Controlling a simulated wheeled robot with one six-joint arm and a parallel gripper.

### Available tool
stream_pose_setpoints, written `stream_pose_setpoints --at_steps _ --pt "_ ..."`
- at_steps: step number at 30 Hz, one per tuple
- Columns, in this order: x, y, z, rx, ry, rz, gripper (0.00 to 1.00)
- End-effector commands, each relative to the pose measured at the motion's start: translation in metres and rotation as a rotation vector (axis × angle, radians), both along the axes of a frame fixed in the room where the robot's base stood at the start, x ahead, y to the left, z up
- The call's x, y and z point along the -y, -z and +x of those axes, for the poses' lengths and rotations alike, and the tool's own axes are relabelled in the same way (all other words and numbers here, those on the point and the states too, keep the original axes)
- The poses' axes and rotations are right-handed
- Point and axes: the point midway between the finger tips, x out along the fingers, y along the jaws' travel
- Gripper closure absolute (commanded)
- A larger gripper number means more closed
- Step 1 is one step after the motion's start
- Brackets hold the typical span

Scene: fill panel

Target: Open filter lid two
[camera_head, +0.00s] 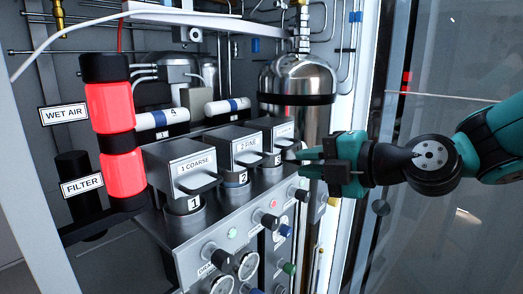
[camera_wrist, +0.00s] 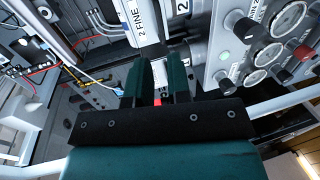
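Filter lid two (camera_head: 235,135) is a grey box with a "2 FINE" label and a projecting front handle (camera_head: 236,160). It sits level above the canister marked 2 (camera_head: 237,190), between lid one (camera_head: 183,157) and lid three (camera_head: 275,128), and looks shut like them. My gripper (camera_head: 306,163) is to the right of lid three in the head view, its teal fingers pointing left and apart. In the wrist view my gripper (camera_wrist: 158,65) shows a narrow empty gap between the fingers. The "2 FINE" lid (camera_wrist: 141,22) lies just beyond the fingertips there, with no clear contact.
A panel of knobs and gauges (camera_head: 247,262) slopes below the lids. A steel tank (camera_head: 297,78) stands behind lid three. The white cabinet frame (camera_head: 352,120) and glass door (camera_head: 440,60) are at right.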

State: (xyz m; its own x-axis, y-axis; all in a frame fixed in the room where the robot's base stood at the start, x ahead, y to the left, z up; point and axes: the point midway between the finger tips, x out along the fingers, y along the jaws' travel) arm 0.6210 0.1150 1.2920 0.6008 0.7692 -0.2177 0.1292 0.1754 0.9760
Motion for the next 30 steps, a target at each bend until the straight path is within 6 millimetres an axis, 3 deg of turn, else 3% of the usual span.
stream_pose_setpoints --at_steps 6,13,18,28,30 --pt "-0.04 0.006 0.03 -0.005 -0.004 -0.001 0.82" --pt "-0.071 0.016 0.054 -0.002 -0.002 -0.001 0.82" --pt "-0.081 0.022 0.063 -0.002 -0.001 -0.001 0.82" --pt "-0.083 0.024 0.065 -0.001 0.001 0.0 0.82" --pt "-0.083 0.024 0.065 -0.001 0.001 0.0 0.98"
